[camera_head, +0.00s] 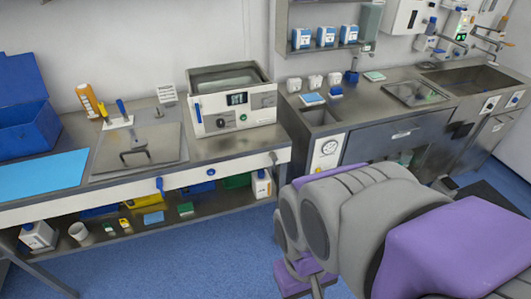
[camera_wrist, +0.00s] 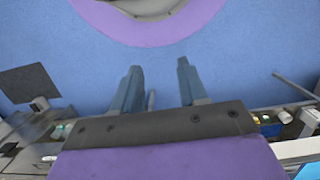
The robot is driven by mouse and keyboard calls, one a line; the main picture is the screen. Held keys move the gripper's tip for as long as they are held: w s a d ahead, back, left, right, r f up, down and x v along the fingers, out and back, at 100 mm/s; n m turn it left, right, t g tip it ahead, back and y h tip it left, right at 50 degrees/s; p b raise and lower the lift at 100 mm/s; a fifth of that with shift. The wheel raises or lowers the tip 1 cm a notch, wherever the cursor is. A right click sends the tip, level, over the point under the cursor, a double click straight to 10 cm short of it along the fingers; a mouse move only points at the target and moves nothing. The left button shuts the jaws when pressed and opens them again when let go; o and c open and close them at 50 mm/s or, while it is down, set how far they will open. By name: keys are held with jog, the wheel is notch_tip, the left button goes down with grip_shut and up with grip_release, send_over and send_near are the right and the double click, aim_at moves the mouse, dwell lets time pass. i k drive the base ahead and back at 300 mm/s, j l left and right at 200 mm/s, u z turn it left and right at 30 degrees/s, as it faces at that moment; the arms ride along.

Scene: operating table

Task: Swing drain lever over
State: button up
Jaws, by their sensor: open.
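A blue lever (camera_head: 160,185) hangs down from the front edge of the left bench. Another blue handle (camera_head: 197,113) stands upright on the left front of a steel box-shaped bath unit (camera_head: 235,100). I cannot tell for certain which is the drain lever. In the wrist view my gripper (camera_wrist: 157,66) has two grey-blue fingers spread apart over blue floor, with nothing held between them. No lever shows clearly in the wrist view. In the head view my arm fills the lower right, well apart from both levers, and my fingers are not clearly visible.
The left bench holds a blue bin (camera_head: 25,115), a light blue mat (camera_head: 40,175) and a lidded sink (camera_head: 138,150). A lower shelf (camera_head: 105,232) carries bottles and small boxes. A second counter (camera_head: 400,130) stands right. Blue floor (camera_head: 180,265) in front is clear.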

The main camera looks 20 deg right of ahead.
aim_at(273, 155)
jog(key=j+z, duration=0.15)
jog(key=z, duration=0.2)
jog(key=k+j+z, duration=0.1)
jog(key=z, duration=0.3)
jog(key=k+j+z, duration=0.1)
jog(key=z, duration=0.25)
